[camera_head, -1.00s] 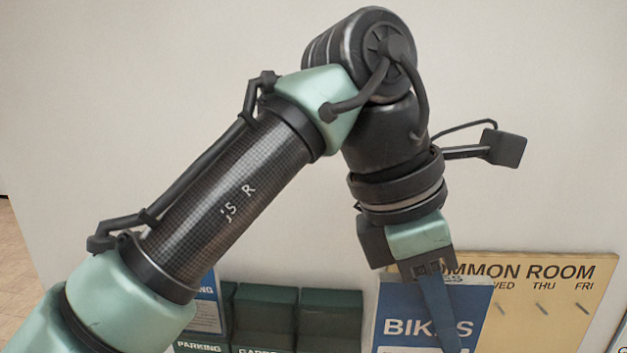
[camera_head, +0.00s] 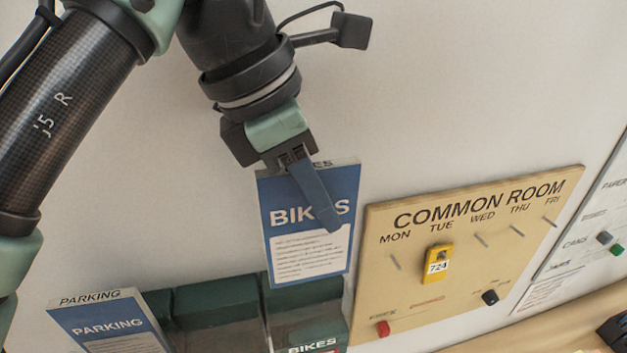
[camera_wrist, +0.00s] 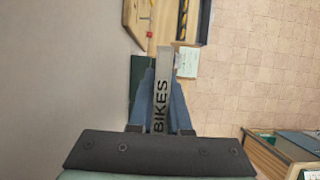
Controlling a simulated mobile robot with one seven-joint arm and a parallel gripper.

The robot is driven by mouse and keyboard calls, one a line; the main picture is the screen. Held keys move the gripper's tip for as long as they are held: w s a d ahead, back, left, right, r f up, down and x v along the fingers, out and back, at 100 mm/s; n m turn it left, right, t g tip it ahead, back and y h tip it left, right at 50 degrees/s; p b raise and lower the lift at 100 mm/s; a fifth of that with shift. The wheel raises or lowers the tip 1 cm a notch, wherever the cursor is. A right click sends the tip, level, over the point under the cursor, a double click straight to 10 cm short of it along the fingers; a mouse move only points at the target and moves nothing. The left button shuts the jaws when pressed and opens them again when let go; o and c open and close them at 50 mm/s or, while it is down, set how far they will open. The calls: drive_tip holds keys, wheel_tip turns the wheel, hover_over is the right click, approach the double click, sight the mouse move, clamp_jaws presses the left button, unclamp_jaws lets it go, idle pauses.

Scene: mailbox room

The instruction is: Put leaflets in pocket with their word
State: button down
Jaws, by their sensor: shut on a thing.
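A blue and white BIKES leaflet (camera_head: 290,245) is upright, a little tilted, with its blue front showing in the head view. My gripper (camera_head: 335,225) is shut on it from above, one blue finger across its front. In the wrist view the leaflet's top edge (camera_wrist: 162,95), reading BIKES, lies between the two fingers. Below it is the dark green pocket rack (camera_head: 215,305), with a BIKES label (camera_head: 314,346) under the leaflet. The leaflet's lower edge overlaps the rack's upper part; its lower border is visible. A PARKING leaflet (camera_head: 108,325) stands upright at the rack's left.
A yellow COMMON ROOM board (camera_head: 400,285) with pegs and a yellow tag (camera_head: 437,264) numbered 724 is close to the right of the leaflet. A whiteboard (camera_head: 590,215) is further right. A wooden surface (camera_head: 530,335) is at lower right. The wall behind is bare.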

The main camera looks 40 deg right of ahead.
sight(268, 208)
drive_tip(key=shift+w+f, duration=0.25)
drive_tip(key=shift+f, duration=0.95)
wheel_tip(268, 208, down, 2)
drive_tip(key=shift+s+f+b, duration=0.1)
drive_tip(key=shift+s+b, duration=0.05)
drive_tip(key=shift+b, duration=0.45)
drive_tip(key=shift+f+b, duration=1.5)
drive_tip(key=shift+f, duration=2.25)
drive_tip(key=c, duration=0.8)
unclamp_jaws()
drive_tip(key=b+v, duration=0.3)
drive_tip(key=v, duration=1)
